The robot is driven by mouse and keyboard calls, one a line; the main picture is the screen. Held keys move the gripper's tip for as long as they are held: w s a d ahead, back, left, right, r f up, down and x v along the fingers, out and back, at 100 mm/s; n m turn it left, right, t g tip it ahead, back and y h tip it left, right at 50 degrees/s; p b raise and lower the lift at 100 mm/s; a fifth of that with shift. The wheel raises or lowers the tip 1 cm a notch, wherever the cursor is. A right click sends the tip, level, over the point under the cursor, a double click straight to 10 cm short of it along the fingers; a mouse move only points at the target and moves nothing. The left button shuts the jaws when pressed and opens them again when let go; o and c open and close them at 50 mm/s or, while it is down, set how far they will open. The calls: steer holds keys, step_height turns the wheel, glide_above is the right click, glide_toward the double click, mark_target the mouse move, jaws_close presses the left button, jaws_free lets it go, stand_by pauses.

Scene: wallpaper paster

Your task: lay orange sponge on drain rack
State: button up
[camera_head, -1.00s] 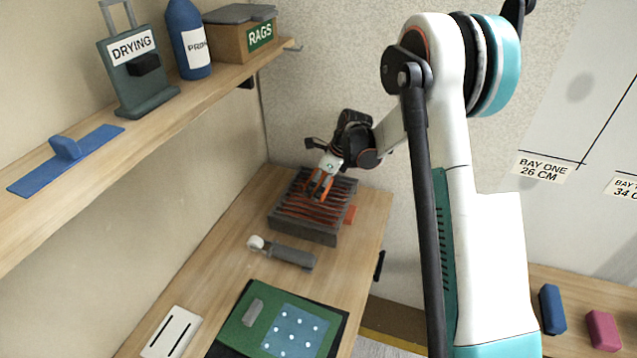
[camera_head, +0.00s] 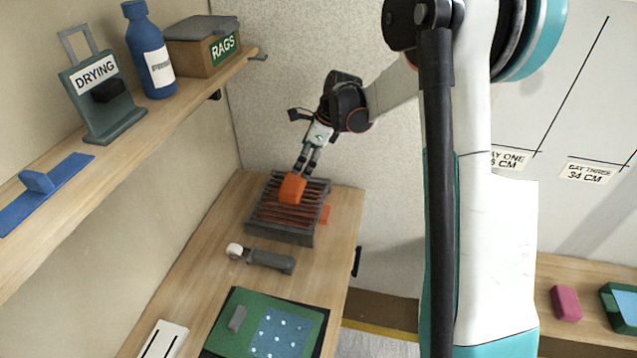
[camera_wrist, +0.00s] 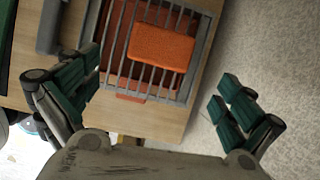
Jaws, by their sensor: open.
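The orange sponge (camera_head: 292,188) lies on the bars of the grey drain rack (camera_head: 279,236), towards its far side. In the wrist view the sponge (camera_wrist: 162,46) rests flat across the bars of the rack (camera_wrist: 188,88). My gripper (camera_head: 303,168) is just above the sponge in the head view. In the wrist view my gripper (camera_wrist: 155,92) has its fingers spread wide, with nothing between the pads. The sponge is apart from both fingers there.
A grey tool with a white roller end (camera_head: 262,258) lies in front of the rack. A green and blue mat (camera_head: 275,325) and a white plate (camera_head: 160,342) lie nearer. A shelf (camera_head: 150,118) with a DRYING stand (camera_head: 100,98), bottle (camera_head: 150,50) and RAGS box (camera_head: 203,50) overhangs the left.

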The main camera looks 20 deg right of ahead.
steer(key=s+a+r+n+t+h, duration=0.1)
steer(key=s+a+r+n, duration=0.2)
steer(key=s+r+n, duration=0.65)
steer(key=s+a+r+n+t+h, duration=0.2)
steer(key=s+r+n, duration=0.4)
steer(key=s, duration=0.7)
steer(key=s+f+n+t, duration=0.1)
steer(key=s+f+n, duration=0.1)
steer(key=s+n, duration=0.7)
steer(key=shift+s+a+h, duration=0.2)
steer(key=shift+s+h, duration=0.1)
steer(key=shift+s, duration=0.5)
